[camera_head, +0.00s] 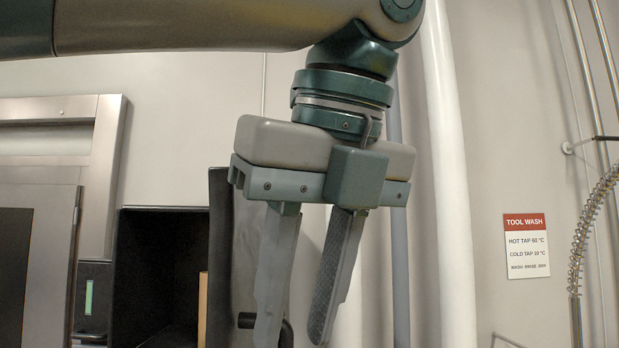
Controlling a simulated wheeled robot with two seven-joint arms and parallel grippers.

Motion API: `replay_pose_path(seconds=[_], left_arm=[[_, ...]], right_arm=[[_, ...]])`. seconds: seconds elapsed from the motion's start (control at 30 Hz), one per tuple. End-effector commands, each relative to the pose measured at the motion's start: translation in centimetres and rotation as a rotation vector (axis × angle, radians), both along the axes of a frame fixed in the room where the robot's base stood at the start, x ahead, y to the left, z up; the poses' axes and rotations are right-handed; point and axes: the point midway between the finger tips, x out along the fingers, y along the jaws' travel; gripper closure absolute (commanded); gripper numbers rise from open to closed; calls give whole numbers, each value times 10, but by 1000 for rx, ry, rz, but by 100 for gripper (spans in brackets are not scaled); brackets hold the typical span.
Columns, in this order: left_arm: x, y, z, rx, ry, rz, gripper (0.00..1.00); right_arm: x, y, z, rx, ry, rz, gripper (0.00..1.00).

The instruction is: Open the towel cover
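My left gripper (293,335) hangs down in the middle of the view, its two fingers spread apart with nothing visible gripped between them. A dark box (155,270) on the wall stands open at the front, left of the gripper. A dark panel (220,265), which looks like its cover, stands swung out at the box's right side. The panel's right part is hidden by the gripper. My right gripper is not in view.
A tan upright piece (203,310) shows at the box's right edge. A metal-framed door (50,240) is at far left, with a green strip (88,297) beside it. A white pipe (450,180) runs right of the gripper. A tool wash sign (526,246) and coiled hose (580,235) are farther right.

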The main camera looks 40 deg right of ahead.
Motion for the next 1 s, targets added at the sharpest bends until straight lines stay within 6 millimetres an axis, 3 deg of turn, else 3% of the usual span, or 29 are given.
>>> replay_pose_path(seconds=[0.3,0.5,0.7,1.0], left_arm=[[-25,6,64,-4,-2,2,71],[-36,9,93,-1,-2,1,71],[-42,11,107,-1,-1,2,71],[-43,12,109,1,-1,0,71]], right_arm=[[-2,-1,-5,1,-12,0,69],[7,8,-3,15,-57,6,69],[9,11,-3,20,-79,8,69],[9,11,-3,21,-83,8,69]])
